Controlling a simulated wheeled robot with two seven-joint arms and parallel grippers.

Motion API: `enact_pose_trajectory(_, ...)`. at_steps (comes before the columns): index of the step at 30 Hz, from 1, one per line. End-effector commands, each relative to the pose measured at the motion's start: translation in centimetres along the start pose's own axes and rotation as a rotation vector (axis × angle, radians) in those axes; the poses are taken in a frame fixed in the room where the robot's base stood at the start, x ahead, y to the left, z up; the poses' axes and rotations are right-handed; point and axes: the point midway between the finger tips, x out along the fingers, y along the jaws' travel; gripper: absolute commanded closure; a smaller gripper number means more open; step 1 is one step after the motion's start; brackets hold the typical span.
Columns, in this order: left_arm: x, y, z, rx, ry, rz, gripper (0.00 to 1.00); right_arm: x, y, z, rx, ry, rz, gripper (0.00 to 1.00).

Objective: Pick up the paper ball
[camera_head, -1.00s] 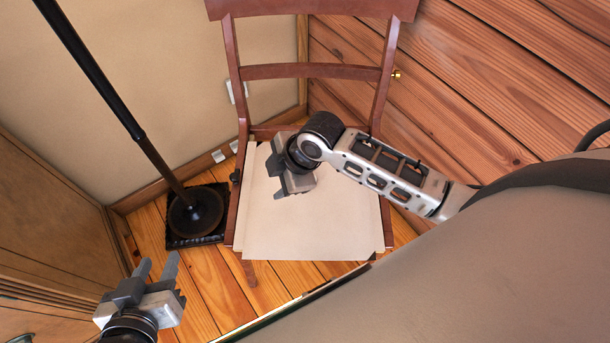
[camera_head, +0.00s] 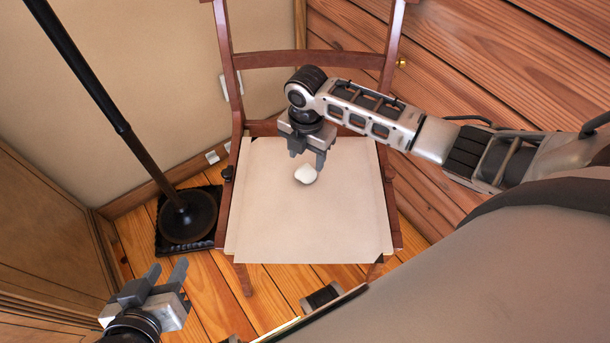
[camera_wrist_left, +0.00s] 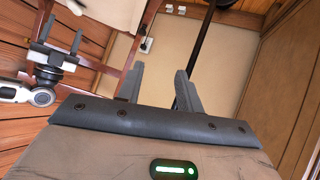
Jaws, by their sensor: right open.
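The paper ball (camera_head: 306,174) is small, white and crumpled. In the head view it shows just below the fingertips of my right gripper (camera_head: 306,160), over the pale seat of the chair (camera_head: 310,225). I cannot tell whether the fingertips touch it. In the left wrist view the ball (camera_wrist_left: 76,6) shows at the top edge, beyond my right gripper (camera_wrist_left: 57,45). My right gripper is open and points down. My left gripper (camera_head: 165,272) is open and empty at the lower left, away from the chair; its fingers also show in the left wrist view (camera_wrist_left: 160,88).
A black pole on a round base (camera_head: 187,216) stands left of the chair. The chair's wooden back (camera_head: 310,58) rises behind my right gripper. A wooden cabinet (camera_head: 50,230) is at the far left. Wooden floor shows between it and the chair.

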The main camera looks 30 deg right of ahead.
Motion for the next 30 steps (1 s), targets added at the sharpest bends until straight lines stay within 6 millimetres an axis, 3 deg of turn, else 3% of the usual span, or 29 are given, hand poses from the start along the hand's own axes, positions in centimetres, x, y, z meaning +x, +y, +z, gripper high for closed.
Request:
enact_pose_trajectory(8,0.8,0.2,1.0,0.005,-0.019,0.015,0.64,1.9,0.0,-0.1,0.001,0.0,0.0,0.47)
enact_pose_trajectory(16,2.8,0.2,3.2,-0.002,-0.072,0.035,0.64,5.8,0.1,-0.2,0.001,-0.001,0.0,0.47)
enact_pose_trajectory(23,3.2,0.1,3.0,-0.001,-0.076,0.038,0.64,6.0,0.1,-0.2,0.0,-0.002,0.001,0.47)
enact_pose_trajectory(24,3.2,0.1,3.0,-0.002,-0.076,0.038,0.64,6.0,0.1,-0.2,0.0,-0.002,0.001,0.5)
enact_pose_trajectory(27,3.2,0.2,2.9,-0.003,-0.073,0.039,0.64,6.0,0.1,-0.2,0.0,-0.002,0.001,0.74)
enact_pose_trajectory(30,3.1,0.2,2.8,-0.003,-0.069,0.039,0.64,6.0,0.1,-0.2,0.0,-0.002,0.001,0.74)
